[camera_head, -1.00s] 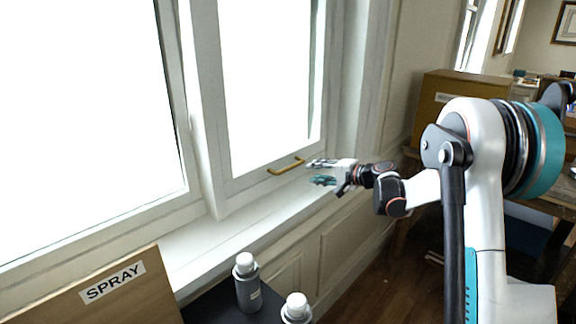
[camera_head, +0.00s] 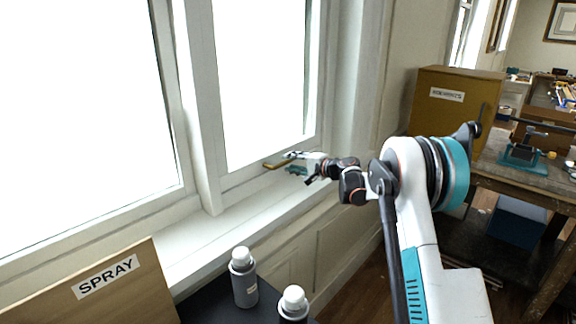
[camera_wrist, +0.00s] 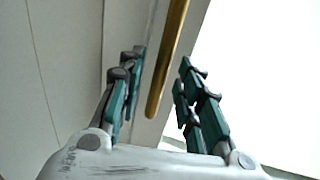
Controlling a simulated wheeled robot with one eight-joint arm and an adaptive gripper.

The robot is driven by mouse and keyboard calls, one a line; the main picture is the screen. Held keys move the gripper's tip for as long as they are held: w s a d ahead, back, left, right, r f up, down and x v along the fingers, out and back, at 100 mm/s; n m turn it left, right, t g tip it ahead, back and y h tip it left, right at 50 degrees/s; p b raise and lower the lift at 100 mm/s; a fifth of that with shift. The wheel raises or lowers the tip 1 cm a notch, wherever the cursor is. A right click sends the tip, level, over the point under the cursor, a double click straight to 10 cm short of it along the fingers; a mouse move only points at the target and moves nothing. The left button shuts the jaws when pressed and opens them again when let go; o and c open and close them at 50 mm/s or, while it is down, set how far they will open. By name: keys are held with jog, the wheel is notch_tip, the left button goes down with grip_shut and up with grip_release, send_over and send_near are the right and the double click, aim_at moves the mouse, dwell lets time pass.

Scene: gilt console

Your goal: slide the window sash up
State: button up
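The window sash (camera_head: 262,172) is the white-framed right pane, with its lower rail low above the sill. A brass handle bar (camera_head: 276,165) is fixed on that lower rail. My gripper (camera_head: 292,162) is at the handle's right end. In the wrist view the handle (camera_wrist: 168,62) runs lengthwise between and beyond the fingers, and my gripper (camera_wrist: 160,95) has its fingers spread on both sides of it with gaps showing. I cannot tell how deep the bar sits between the fingers. The handle's right end is partly hidden by the fingers in the head view.
The white window sill (camera_head: 200,245) runs below the sash. Two grey spray bottles (camera_head: 243,280) stand on a dark surface in front, beside a wooden board labelled SPRAY (camera_head: 110,290). A brown cabinet (camera_head: 440,110) and a workbench (camera_head: 530,175) stand at the right.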

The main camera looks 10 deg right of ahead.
jog(key=shift+x, duration=1.3)
jog(key=shift+c, duration=0.6)
grip_shut()
notch_tip(320, 180, up, 24)
jog(key=p, duration=1)
jog(key=shift+r, duration=0.15)
jog(key=shift+o, duration=0.6)
grip_release()
jog(key=shift+s+d+r, duration=0.1)
jog(key=shift+d, duration=0.1)
jog(key=shift+a, duration=0.15)
